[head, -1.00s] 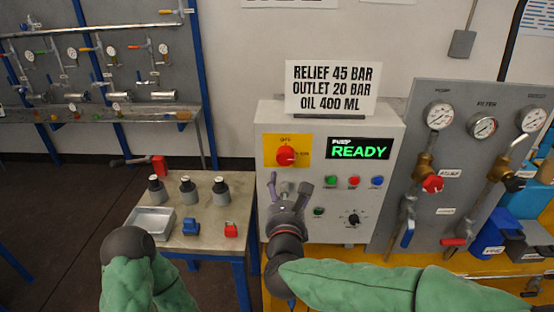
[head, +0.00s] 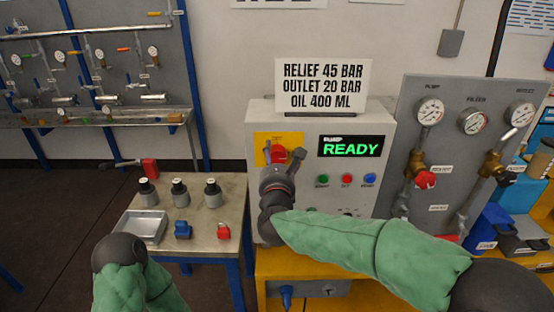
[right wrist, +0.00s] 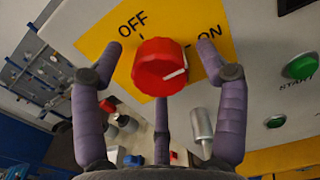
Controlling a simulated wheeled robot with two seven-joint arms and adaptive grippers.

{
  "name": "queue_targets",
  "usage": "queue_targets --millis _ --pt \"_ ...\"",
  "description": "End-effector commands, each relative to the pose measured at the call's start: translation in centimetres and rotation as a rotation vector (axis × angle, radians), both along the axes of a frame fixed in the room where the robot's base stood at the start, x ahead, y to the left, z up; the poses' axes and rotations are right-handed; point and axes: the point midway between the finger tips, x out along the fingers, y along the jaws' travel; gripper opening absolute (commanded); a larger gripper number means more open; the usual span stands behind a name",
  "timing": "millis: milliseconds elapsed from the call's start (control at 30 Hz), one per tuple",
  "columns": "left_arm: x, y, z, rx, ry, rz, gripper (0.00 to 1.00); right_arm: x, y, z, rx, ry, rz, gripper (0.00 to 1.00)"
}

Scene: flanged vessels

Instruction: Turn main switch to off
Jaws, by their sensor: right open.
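The main switch is a red round knob (head: 279,153) on a yellow plate (head: 262,140) at the cabinet's upper left. In the right wrist view the knob (right wrist: 158,62) fills the middle, and its white mark points toward ON rather than OFF. My right gripper (head: 281,161) is open in front of the switch and partly hides it. The wrist view shows the purple fingers of my right gripper (right wrist: 160,60) spread on either side of the knob, with a third finger below. Contact cannot be told.
The cabinet display (head: 351,147) reads READY. Green, red and blue buttons (head: 346,180) sit right of my gripper. A gauge panel (head: 450,150) stands at the right. A small table (head: 200,240) at the left carries several dark-topped containers, a tray and locks.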

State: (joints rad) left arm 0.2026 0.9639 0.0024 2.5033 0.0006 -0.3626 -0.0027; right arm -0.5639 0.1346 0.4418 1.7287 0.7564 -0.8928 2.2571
Motion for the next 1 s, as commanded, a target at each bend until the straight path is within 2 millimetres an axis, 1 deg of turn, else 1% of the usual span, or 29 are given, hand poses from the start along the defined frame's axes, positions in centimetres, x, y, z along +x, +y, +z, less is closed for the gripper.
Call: queue_targets --millis 300,333,367,400,467,500,533,833,1000 --pt "0.01 0.01 -0.01 0.000 0.000 0.000 0.40 0.28 -0.01 0.01 0.000 0.000 0.000 0.74" --pt "0.01 0.00 -0.01 0.000 0.000 0.000 0.40 0.27 -0.01 0.01 0.000 0.000 0.000 0.68" --pt "0.01 0.01 -0.01 0.000 0.000 0.000 0.40 0.27 -0.01 0.01 0.000 0.000 0.000 0.60" --pt "0.01 0.01 -0.01 0.000 0.000 0.000 0.40 0.27 -0.01 0.01 0.000 0.000 0.000 0.48" --pt "0.00 0.01 -0.01 0.000 0.000 0.000 0.40 0.27 -0.01 0.01 0.000 0.000 0.000 0.31" --pt "0.00 0.00 -0.01 0.000 0.000 0.000 0.40 0.26 0.00 0.00 0.000 0.000 0.000 0.20" --pt "0.00 0.01 -0.01 0.000 0.000 0.000 0.40 0.26 -0.01 0.01 0.000 0.000 0.000 0.17" --pt "0.00 0.00 -0.14 0.000 0.000 0.000 0.40 0.25 -0.01 -0.01 -0.020 0.000 0.000 0.17" --pt "0.00 0.00 -0.45 0.000 0.000 0.000 0.40 0.25 -0.01 -0.04 -0.087 -0.001 0.000 0.17"
